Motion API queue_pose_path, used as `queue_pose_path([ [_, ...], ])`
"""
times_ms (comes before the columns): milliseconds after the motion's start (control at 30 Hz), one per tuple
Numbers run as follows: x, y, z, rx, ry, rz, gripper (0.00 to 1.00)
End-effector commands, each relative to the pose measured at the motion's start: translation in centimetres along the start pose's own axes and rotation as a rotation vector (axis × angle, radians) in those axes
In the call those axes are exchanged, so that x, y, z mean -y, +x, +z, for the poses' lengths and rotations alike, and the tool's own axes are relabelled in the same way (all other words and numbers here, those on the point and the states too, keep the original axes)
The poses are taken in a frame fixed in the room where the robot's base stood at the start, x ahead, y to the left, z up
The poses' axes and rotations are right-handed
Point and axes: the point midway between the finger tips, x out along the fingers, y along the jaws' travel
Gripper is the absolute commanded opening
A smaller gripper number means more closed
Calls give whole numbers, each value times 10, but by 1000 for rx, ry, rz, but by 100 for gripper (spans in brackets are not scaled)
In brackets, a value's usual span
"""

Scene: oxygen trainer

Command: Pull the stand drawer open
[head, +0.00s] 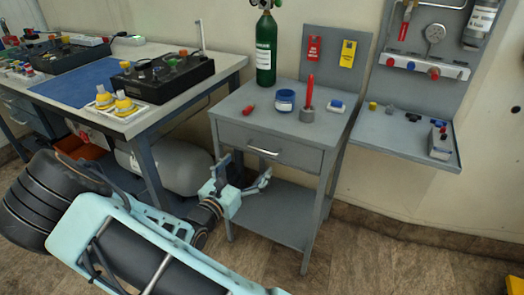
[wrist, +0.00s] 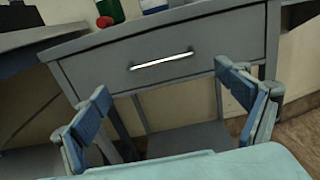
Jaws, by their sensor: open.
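The grey stand (head: 315,170) is upright in the middle of the head view. Its drawer (head: 280,147) is flush with the front and looks closed. A light metal bar handle (head: 263,151) crosses the drawer front. In the wrist view the drawer (wrist: 210,35) fills the upper middle, with its handle (wrist: 161,61) centred between and beyond my fingers. My gripper (head: 245,175) is in front of the stand, a little below the handle. In the wrist view my gripper (wrist: 165,115) has its fingers wide apart with nothing between them. It is apart from the handle.
On the stand top are a green cylinder (head: 266,48), a blue-banded roll (head: 285,101) and a red-tipped tool (head: 309,98). A workbench (head: 155,115) stands at left with a grey tank (head: 175,170) beneath. A wall panel shelf (head: 400,142) is at right.

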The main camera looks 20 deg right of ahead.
Motion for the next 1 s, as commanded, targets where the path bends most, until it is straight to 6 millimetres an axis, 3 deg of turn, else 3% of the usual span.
queue_pose_path([
  [200, 2, 44, -2, 1, 3, -5, 92],
  [433, 1, 77, -1, 0, 4, -4, 92],
  [867, 1, 87, 0, -1, 3, -2, 92],
  [1000, 1, 87, 0, -1, 3, -3, 77],
])
